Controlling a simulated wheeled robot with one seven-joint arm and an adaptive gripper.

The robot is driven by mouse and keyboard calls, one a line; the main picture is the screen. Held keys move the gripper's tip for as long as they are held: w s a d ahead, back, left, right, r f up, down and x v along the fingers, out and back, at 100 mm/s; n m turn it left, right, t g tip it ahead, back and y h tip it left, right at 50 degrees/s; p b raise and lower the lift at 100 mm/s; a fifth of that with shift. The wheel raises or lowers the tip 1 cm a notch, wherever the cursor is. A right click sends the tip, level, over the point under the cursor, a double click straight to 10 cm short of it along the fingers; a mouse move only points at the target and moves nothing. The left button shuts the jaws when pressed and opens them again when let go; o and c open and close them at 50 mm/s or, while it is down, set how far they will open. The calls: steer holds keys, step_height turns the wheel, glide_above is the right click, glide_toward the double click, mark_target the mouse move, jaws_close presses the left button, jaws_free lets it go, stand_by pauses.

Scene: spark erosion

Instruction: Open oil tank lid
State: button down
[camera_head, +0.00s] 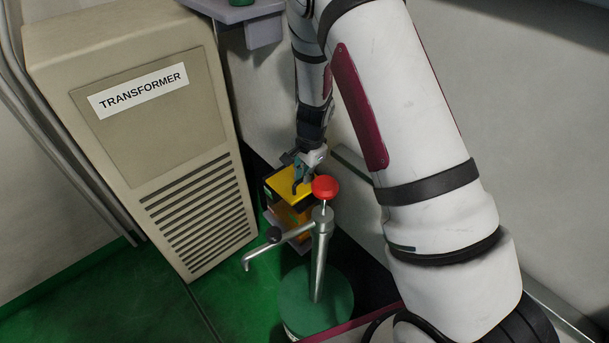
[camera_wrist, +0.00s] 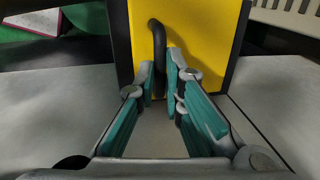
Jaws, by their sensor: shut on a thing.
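A yellow lid with black edges (camera_head: 283,184) tops an orange box in the head view, beyond the pump. In the wrist view the yellow surface (camera_wrist: 201,30) fills the upper middle, with black strips on both sides. A black curved handle (camera_wrist: 158,40) stands on it. My gripper (camera_head: 301,184) is at the lid from above. In the wrist view my gripper (camera_wrist: 160,78) has its teal-padded fingers close together around the lower end of the handle, shut on it. The lid's hinge side and the tank's inside are hidden.
A pump with a red knob (camera_head: 325,187) and a side spout stands on a green round drum (camera_head: 337,298) just in front of the box. A beige transformer cabinet (camera_head: 150,150) stands to the left. A wall is close on the right.

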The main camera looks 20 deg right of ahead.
steer(key=shift+w+a+r+g+b, duration=0.2)
steer(key=shift+w+r+g+b, duration=0.2)
steer(key=shift+w+r+b, duration=0.15)
steer(key=shift+w+a+r+b, duration=0.15)
steer(key=shift+w+r+b, duration=0.15)
steer(key=shift+r+b, duration=0.1)
steer(key=w+a+r+b, duration=0.3)
steer(key=w+a+b, duration=0.1)
steer(key=w, duration=0.6)
steer(key=shift+a+b, duration=0.25)
steer(key=shift+b, duration=0.45)
steer(key=c, duration=2.2)
jaws_free()
steer(key=shift+w, duration=0.1)
steer(key=shift+c, duration=0.2)
steer(key=o, duration=0.6)
steer(key=shift+r, duration=0.1)
steer(key=shift+c, duration=0.2)
steer(key=shift+r, duration=0.1)
